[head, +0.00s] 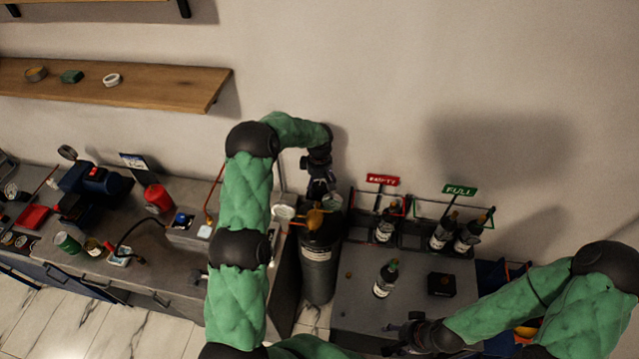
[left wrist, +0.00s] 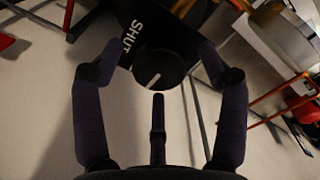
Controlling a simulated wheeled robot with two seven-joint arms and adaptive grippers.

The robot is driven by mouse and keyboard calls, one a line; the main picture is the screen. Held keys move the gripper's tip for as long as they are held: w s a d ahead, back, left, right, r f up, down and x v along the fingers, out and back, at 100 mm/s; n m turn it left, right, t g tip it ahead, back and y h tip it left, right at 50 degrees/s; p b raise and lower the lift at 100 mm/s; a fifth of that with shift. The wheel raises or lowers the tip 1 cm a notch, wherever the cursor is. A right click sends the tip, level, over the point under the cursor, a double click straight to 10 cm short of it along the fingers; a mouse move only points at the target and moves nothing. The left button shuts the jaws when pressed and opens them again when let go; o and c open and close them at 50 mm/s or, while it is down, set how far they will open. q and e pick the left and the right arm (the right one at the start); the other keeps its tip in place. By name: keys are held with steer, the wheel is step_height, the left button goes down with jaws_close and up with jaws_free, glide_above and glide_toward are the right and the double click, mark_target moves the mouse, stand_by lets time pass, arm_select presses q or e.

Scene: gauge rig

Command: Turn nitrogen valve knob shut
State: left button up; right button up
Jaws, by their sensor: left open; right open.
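The nitrogen cylinder (head: 318,268) is a dark bottle with a pale label, standing between the two counters, with brass-coloured fittings (head: 315,217) at its top. My left gripper (head: 321,188) points down just above these fittings. In the left wrist view, a round black knob (left wrist: 158,70) with a short white mark shows between the spread fingers. A black plate lettered SHUT (left wrist: 133,38) is behind it. The fingers are open on both sides of the knob, and I cannot tell whether they touch it. My right gripper (head: 402,334) is open and empty at the front of the right counter.
Bottles stand in racks under a red EMPTY sign (head: 383,180) and a green FULL sign (head: 459,190). A lone bottle (head: 386,278) and a black box (head: 441,284) are on the right counter. A wooden shelf (head: 150,88) hangs upper left.

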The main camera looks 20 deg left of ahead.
arm_select(q)
steer(key=shift+w+f, duration=0.1)
steer(key=c, duration=1.1)
steer(key=shift+c, duration=0.2)
